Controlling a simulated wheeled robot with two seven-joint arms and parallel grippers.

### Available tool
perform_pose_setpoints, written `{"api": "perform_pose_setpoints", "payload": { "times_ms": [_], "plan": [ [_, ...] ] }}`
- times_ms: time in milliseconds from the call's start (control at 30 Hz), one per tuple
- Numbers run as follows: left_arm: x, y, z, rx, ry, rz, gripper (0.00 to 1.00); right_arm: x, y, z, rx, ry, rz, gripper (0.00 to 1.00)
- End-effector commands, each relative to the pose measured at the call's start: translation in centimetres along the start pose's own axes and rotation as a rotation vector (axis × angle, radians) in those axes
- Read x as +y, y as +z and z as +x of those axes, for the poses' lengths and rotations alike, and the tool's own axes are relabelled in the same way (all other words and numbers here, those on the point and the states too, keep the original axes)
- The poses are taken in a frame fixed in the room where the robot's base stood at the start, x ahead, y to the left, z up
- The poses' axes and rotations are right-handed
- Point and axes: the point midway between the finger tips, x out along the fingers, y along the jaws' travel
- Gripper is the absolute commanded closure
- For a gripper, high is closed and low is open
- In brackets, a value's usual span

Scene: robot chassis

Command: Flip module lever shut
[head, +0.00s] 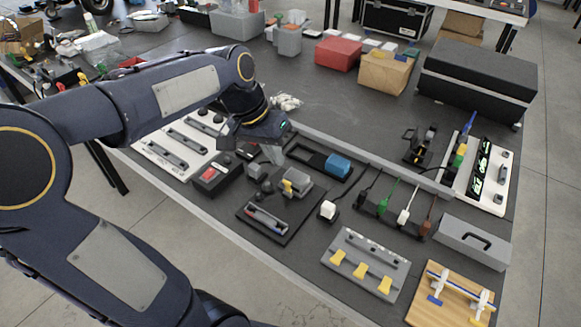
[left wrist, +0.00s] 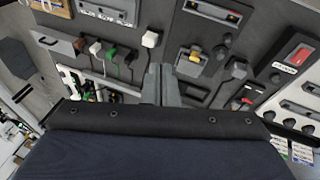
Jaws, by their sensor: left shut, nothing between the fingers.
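The module is a grey block (head: 298,182) with a yellow lever (head: 288,187) on its front, mounted on a dark board (head: 283,229). The board also carries black knobs and a slotted panel. In the left wrist view the yellow lever (left wrist: 194,57) and grey block (left wrist: 188,69) lie right of the fingers. The lever's exact angle is hard to tell. My left gripper (head: 274,158) is above and just behind the module, apart from the lever. Its fingers (left wrist: 160,72) are together and empty. My right gripper is not in view.
A red-switch box (head: 210,177) stands left of the module. A black tray with a blue block (head: 338,166) lies behind it. A white plug (head: 328,209) and cabled plugs (head: 404,216) stand to the right. A panel with yellow levers (head: 365,262) is at the front right.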

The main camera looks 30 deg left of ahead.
Motion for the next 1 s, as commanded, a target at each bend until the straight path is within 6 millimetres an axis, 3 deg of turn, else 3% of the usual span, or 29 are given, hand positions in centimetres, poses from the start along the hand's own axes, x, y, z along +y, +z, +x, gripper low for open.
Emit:
{"api": "perform_pose_setpoints", "payload": {
  "times_ms": [33,200,400,600,1000],
  "plan": [
    [-0.8,-2.9,0.6,-0.05,-0.027,0.009,1.0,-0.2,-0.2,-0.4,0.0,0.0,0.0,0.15],
    [-3.2,-10.2,3.8,-0.192,-0.125,0.05,1.0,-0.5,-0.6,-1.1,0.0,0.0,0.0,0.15],
    [-4.7,-15.1,8.1,-0.31,-0.219,0.093,1.0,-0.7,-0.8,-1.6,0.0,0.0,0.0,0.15],
    [-5.0,-16.6,10.0,-0.354,-0.258,0.114,1.0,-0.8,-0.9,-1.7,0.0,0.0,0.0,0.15],
    [-5.1,-16.5,10.4,-0.357,-0.259,0.115,1.0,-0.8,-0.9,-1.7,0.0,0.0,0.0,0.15]
  ]
}}
